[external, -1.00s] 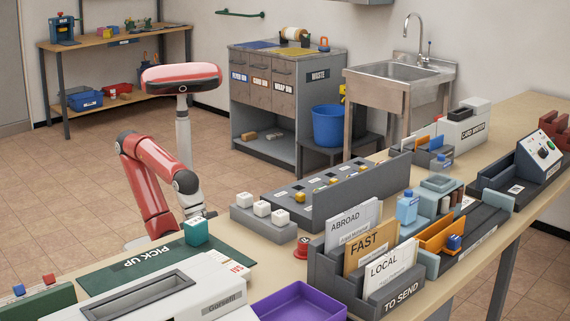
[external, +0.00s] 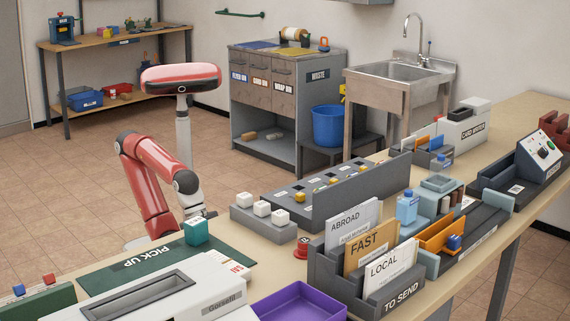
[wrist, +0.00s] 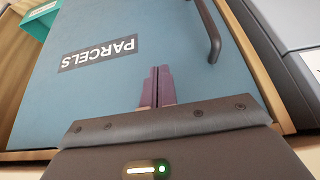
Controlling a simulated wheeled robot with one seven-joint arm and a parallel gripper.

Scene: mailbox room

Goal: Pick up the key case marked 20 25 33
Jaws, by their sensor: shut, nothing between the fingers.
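My gripper (wrist: 156,75) shows in the wrist view with its two fingers together and nothing between them. Its fingers are in front of a blue-teal panel (wrist: 120,85) labelled PARCELS, which appears upside down. I cannot tell whether they touch it. In the external view my red arm is beyond the table's far edge, and my gripper cannot be made out there. No key case marked 20 25 33 can be read in either view. A long grey rack (external: 325,188) on the table holds several small items, too small to identify.
The panel has a dark handle (wrist: 208,30). On the table are a green PICK UP mat (external: 120,276) with a teal block (external: 195,232), white cubes on a grey block (external: 265,229), a purple tray (external: 300,290) and a letter holder (external: 400,290). Open floor lies behind my arm.

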